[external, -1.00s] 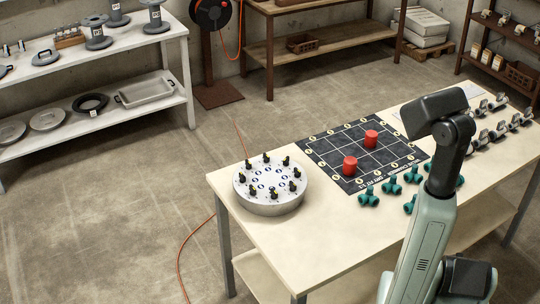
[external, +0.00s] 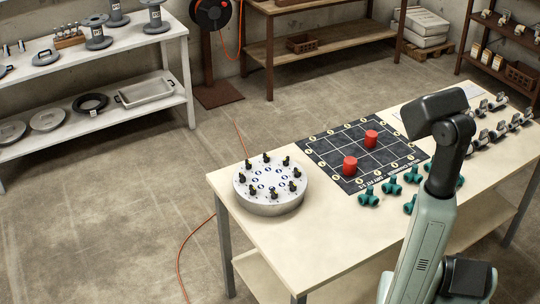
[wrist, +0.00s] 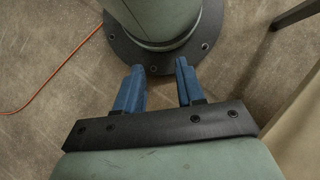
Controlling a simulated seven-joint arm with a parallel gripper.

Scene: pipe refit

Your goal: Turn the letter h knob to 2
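A round silver drum (external: 270,206) stands on the near left part of the table. Several small black knobs sit in a ring on its white top (external: 268,179), with blue and white round labels inside the ring. The letters and numbers are too small to read, so I cannot tell which knob is h. My gripper (wrist: 157,82) shows in the wrist view with its two blue fingers apart and nothing between them. It faces down toward my own base and the floor, away from the drum. In the external view the gripper is hidden.
A dark grid mat (external: 335,140) with two red cylinders (external: 350,166) lies behind the drum. Several teal pipe fittings (external: 391,185) lie along its right side. Grey valves (external: 500,132) stand at the far right of the table (external: 290,250). The table's front is clear.

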